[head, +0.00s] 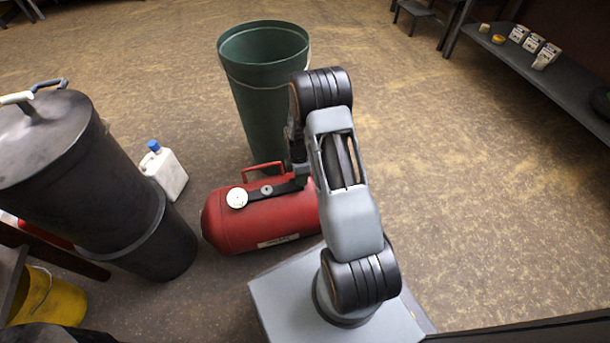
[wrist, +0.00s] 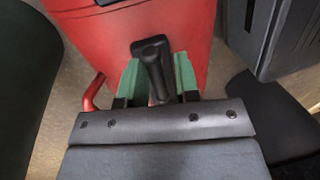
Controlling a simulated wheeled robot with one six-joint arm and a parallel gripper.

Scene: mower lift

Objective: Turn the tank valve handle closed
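The red tank (head: 258,222) lies on its side on the floor in the head view, and its red body (wrist: 190,25) fills the top of the wrist view. The black valve handle (wrist: 155,64) sticks out from the tank towards the wrist camera. In the head view my arm hides most of the gripper and the handle. A white gauge (head: 237,198) sits on top of the tank, left of my gripper.
A green bin (head: 262,90) stands just behind the tank. A dark lidded drum (head: 125,215) and a white jug with a blue cap (head: 165,173) are to the left. A yellow bucket (head: 58,302) is at lower left. The floor on the right is clear.

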